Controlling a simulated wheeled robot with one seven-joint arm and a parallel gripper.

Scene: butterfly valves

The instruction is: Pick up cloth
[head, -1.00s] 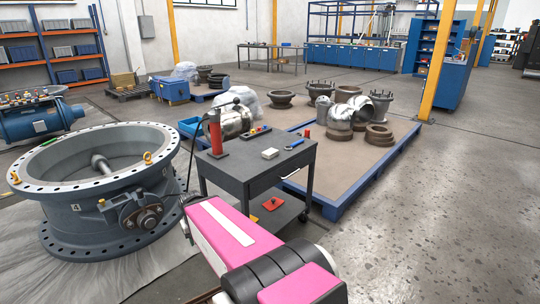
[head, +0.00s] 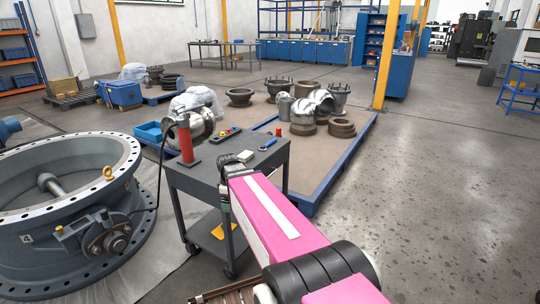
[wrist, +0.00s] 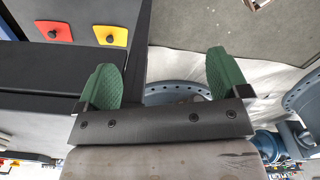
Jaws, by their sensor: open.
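A small white item (head: 245,156), perhaps a folded cloth, lies on top of the dark grey cart (head: 205,172) in the head view; it is too small to be sure. In the wrist view my gripper (wrist: 162,62) is open, its two green fingers wide apart with nothing between them. The cart's dark edge runs beside the left finger. In the head view my pink arm reaches to the cart's right side, and the gripper's tips are mostly hidden. No clear cloth shows in the wrist view.
A red cylinder (head: 185,140) and a blue-handled tool (head: 269,144) stand or lie on the cart. A yellow item (head: 222,230) is on its lower shelf. A large grey valve (head: 70,215) stands left. The floor at right (head: 430,190) is clear.

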